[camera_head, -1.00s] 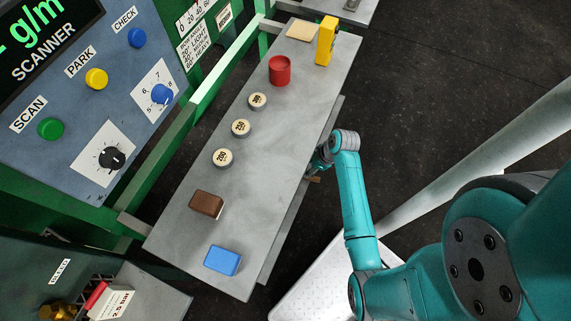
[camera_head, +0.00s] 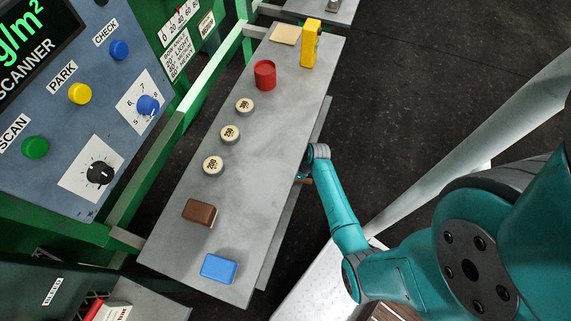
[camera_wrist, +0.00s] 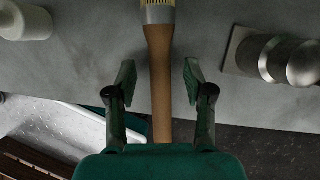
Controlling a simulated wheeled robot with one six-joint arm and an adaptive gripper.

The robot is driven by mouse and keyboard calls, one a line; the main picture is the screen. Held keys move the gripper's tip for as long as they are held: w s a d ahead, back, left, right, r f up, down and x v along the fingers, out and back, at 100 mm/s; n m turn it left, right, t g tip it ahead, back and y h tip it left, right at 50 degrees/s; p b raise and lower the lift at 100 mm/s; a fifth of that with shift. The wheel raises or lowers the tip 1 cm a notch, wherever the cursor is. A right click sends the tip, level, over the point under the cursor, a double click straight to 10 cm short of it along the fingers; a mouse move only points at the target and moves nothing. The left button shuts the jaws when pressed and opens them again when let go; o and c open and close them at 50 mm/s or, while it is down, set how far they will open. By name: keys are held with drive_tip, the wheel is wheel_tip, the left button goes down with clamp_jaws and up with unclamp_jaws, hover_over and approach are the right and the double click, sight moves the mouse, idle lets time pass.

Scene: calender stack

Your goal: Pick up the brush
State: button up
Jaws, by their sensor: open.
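The brush shows in the wrist view, with a tan wooden handle (camera_wrist: 160,80), a grey ferrule (camera_wrist: 158,14) and pale yellow bristles at the top edge. It lies over a grey surface (camera_wrist: 95,50). My gripper (camera_wrist: 159,82) is open, with one finger on each side of the handle and a visible gap to both. Whether the fingers are level with the handle in height I cannot tell. In the head view my gripper is mostly hidden beside the bench edge, below my wrist. A small tan piece (camera_head: 304,180) shows there, perhaps the handle.
A white cylinder (camera_wrist: 26,22) lies left of the brush and a metal stepped piece (camera_wrist: 285,58) right of it. The upper bench (camera_head: 265,150) holds a brown block (camera_head: 199,211), blue block (camera_head: 218,267), several round discs, a red cup (camera_head: 265,74) and a yellow device (camera_head: 310,44).

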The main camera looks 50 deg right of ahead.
drive_tip(key=shift+f, duration=0.15)
clamp_jaws()
drive_tip(key=shift+w, duration=0.1)
